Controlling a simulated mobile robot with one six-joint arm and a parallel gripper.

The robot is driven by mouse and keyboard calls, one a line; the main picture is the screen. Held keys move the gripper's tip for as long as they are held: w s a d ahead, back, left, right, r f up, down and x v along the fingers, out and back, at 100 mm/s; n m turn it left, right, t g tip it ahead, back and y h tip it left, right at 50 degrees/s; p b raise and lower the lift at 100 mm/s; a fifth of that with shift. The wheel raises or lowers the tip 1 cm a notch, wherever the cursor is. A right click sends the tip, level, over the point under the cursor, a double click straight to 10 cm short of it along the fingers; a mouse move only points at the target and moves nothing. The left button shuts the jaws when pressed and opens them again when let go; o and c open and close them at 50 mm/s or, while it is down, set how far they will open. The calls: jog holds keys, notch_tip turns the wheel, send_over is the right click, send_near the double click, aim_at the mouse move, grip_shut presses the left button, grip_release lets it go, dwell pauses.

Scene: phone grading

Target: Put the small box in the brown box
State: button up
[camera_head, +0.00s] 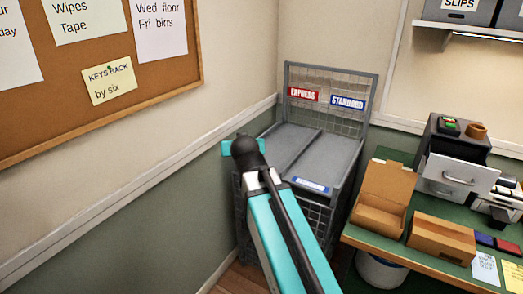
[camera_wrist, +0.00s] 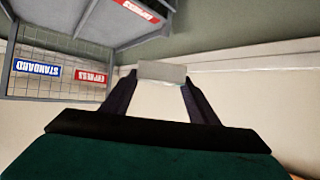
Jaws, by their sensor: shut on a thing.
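In the wrist view, my gripper (camera_wrist: 160,85) is shut on a small pale grey box (camera_wrist: 162,71), held across its two dark fingertips. I cannot tell which one is the task's brown box. My gripper is away from both.
A grey wire cart (camera_head: 345,165) with EXPRESS and STANDARD signs stands behind my arm; its two bays look empty. A grey drawer unit (camera_head: 458,172), partly open, stands at the back of the desk (camera_head: 415,262). A wall with a corkboard (camera_head: 150,70) is at the left.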

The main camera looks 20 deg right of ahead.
jog(key=shift+w+a+r+n+y, duration=0.4)
jog(key=shift+a+r+n+y, duration=0.2)
jog(key=shift+y, duration=0.1)
jog(key=shift+w+r, duration=0.1)
jog(key=shift+r, duration=0.1)
jog(key=shift+n+y, duration=0.3)
jog(key=shift+a, duration=0.15)
